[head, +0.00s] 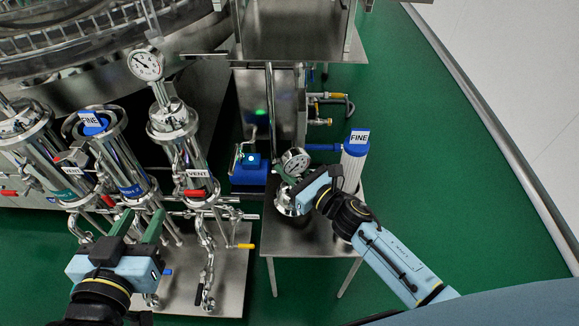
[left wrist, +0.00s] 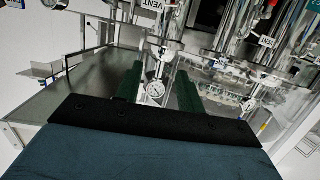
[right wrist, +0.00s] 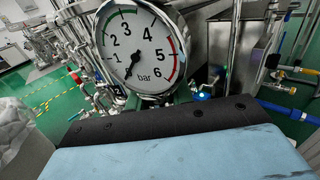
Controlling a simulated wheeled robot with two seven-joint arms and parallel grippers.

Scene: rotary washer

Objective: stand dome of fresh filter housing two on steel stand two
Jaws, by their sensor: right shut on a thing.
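The dome (head: 284,203) of the filter housing is a shiny steel piece with a round pressure gauge (head: 295,161) on top. My right gripper (head: 297,197) is shut on it and hides much of it. The dome is at the left back part of the steel stand (head: 305,240); I cannot tell whether its underside touches the top. The gauge fills the upper right wrist view (right wrist: 140,48), its needle near zero; the fingers are hidden there. My left gripper (head: 137,226) is open and empty, its green fingers apart, in front of the filter housings.
A white cartridge labelled FINE (head: 354,160) with a blue top stands at the stand's back right. Several steel filter housings, one labelled VENT (head: 190,160), stand at left with pipes and valves. A blue device (head: 250,170) is behind the stand. The stand's front is clear.

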